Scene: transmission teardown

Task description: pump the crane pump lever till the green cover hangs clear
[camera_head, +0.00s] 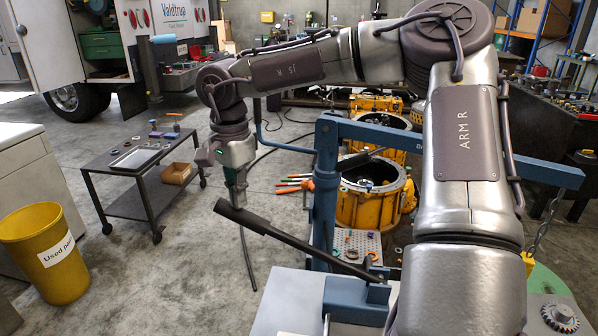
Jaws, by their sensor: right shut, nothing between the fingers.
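The black pump lever (290,239) slants from its raised left end down to the blue pump base (352,299) of the crane. My right gripper (238,203) points down at the lever's raised end, shut with nothing held; whether it touches the lever is unclear. The blue crane has a post (325,190) and a boom (545,172) that runs right behind my right arm. A chain (541,228) hangs from the boom's right end. Below it the green cover (545,284) shows partly; my arm hides the rest, and its clearance cannot be told. My left gripper is out of view.
Yellow housings (372,207) stand behind the post, near a perforated tray (358,243) with small parts. A dark cart (135,160) and a yellow bin (45,252) stand at left. A gear (560,317) lies at lower right. Floor left of the lever is mostly clear.

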